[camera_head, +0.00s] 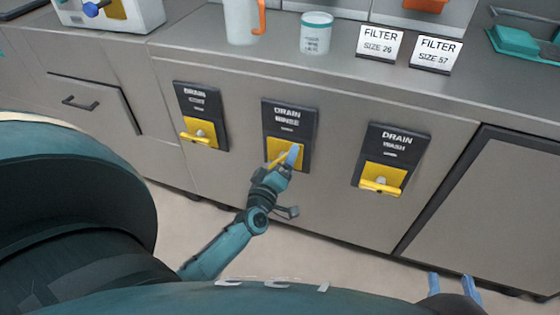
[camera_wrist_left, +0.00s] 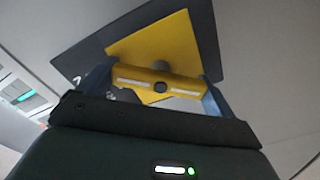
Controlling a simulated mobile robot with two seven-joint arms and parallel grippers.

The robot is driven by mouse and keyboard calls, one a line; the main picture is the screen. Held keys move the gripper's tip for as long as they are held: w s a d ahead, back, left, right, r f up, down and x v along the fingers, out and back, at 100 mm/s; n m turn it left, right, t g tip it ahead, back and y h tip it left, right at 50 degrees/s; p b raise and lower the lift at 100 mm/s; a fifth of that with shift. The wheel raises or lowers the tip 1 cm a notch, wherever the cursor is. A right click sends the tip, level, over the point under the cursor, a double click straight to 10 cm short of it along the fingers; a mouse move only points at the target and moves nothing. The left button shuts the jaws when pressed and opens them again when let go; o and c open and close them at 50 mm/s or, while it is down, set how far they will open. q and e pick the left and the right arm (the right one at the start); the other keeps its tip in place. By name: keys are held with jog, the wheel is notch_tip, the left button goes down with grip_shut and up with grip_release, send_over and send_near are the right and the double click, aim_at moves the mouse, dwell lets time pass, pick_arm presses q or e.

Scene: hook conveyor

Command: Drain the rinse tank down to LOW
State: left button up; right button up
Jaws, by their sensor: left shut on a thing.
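The DRAIN RINSE panel (camera_head: 289,121) is a dark plate with a yellow valve plate in the middle of the cabinet front. My left gripper (camera_head: 282,161) is at its yellow handle, shut on it. In the left wrist view the yellow handle (camera_wrist_left: 157,84) lies across between the two blue-grey fingers of my left gripper (camera_wrist_left: 158,92). In the head view my gripper partly hides the handle, which looks tilted. My right gripper (camera_head: 454,284) shows at the bottom right, its two blue fingers apart and nothing between them. No rinse tank level gauge is in view.
Another DRAIN panel (camera_head: 195,101) with a yellow handle is on the left, its lower word hard to read. The DRAIN WASH panel (camera_head: 396,150) is on the right. A pitcher (camera_head: 239,22), a jar (camera_head: 316,35) and two FILTER signs (camera_head: 379,42) stand on the counter above.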

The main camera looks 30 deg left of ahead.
pick_arm(q)
jog(key=shift+r, duration=0.1)
jog(key=o, duration=0.7)
jog(key=p+v, duration=0.2)
jog(key=v, duration=1.1)
pick_arm(e)
jog(key=shift+s+d+f+m+g+h, duration=0.2)
jog(key=shift+d+m+g+h, duration=0.15)
jog(key=shift+g, duration=0.45)
